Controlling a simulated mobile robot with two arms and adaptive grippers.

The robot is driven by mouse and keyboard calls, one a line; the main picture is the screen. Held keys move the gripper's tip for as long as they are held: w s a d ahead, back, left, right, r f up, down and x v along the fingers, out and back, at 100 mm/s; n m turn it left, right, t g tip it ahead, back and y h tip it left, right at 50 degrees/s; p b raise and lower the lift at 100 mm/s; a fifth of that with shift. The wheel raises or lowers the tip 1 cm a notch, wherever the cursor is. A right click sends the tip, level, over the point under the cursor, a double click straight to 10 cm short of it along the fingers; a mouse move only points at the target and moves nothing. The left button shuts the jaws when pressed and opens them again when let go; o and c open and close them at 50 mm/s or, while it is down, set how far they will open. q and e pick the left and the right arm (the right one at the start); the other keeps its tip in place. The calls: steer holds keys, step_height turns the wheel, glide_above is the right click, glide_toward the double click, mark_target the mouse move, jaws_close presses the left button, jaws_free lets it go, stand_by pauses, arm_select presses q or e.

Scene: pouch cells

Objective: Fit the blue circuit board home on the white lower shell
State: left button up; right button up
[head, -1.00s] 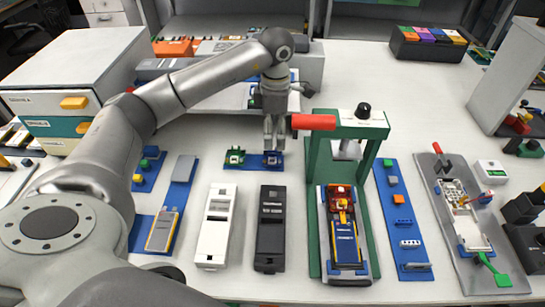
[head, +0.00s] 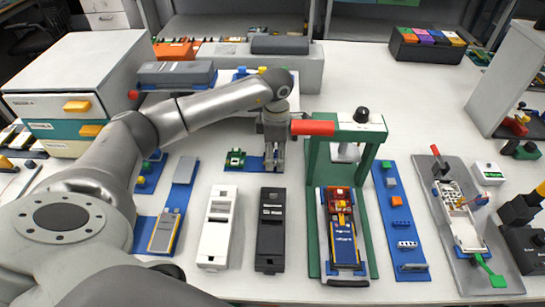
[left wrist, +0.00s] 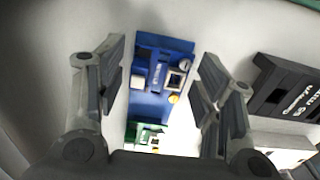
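The blue circuit board (left wrist: 168,76) lies on a blue tray beside a green board, with a dark square chip and a yellow part on it. My left gripper (head: 274,166) is over it, pointing down, and hides most of it in the head view. In the left wrist view the left gripper (left wrist: 160,100) is open, its fingers apart on either side of the board; contact cannot be told. An open white lower shell (head: 466,230) lies in a grey fixture at the right. My right gripper is not in view.
A green board (head: 235,159) sits left of the blue one. A white housing (head: 217,228) and a black housing (head: 270,232) lie in front. A green press (head: 312,190) with a red handle stands close right of my left gripper. Blue part strips flank these.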

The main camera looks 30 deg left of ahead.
arm_select(q)
steer(key=c, duration=0.7)
steer(key=shift+r, duration=0.15)
